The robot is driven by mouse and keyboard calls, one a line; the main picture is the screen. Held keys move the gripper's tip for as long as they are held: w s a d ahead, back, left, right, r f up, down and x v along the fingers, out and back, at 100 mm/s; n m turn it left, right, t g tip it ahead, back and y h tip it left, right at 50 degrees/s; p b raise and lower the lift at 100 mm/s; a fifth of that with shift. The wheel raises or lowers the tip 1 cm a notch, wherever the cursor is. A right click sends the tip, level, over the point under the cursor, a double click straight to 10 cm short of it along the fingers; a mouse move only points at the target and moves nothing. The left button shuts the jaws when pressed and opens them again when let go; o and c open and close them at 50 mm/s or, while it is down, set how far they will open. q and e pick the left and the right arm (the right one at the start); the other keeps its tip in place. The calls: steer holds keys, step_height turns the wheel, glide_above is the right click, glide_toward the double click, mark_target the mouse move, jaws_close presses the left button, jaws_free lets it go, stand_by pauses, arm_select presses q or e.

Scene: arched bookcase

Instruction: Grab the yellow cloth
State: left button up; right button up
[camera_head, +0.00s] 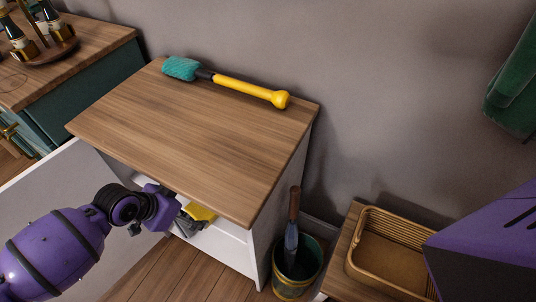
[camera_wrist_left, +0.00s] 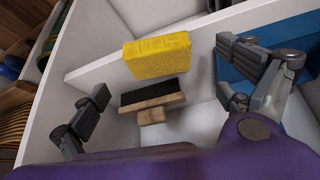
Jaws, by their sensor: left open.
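The yellow cloth (camera_wrist_left: 157,56) shows in the left wrist view as a thick yellow block at the edge of a white shelf board inside the cabinet. In the head view it is a small yellow patch (camera_head: 201,212) under the cabinet top, partly hidden by my left gripper (camera_head: 181,212). In the left wrist view my left gripper (camera_wrist_left: 165,82) is open, its fingers spread to either side, with the cloth ahead between them and not held. My right gripper is out of view; only a purple part of my right arm shows.
A wooden brush with dark bristles (camera_wrist_left: 152,101) lies just below the cloth in the wrist view. The wooden cabinet top (camera_head: 190,125) overhangs my gripper. The open white door (camera_head: 55,190) is beside my arm. A bucket (camera_head: 297,272) and a basket (camera_head: 390,255) stand right.

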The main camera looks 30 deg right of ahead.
arm_select(q)
steer(key=v, duration=0.7)
steer(key=shift+c, duration=0.3)
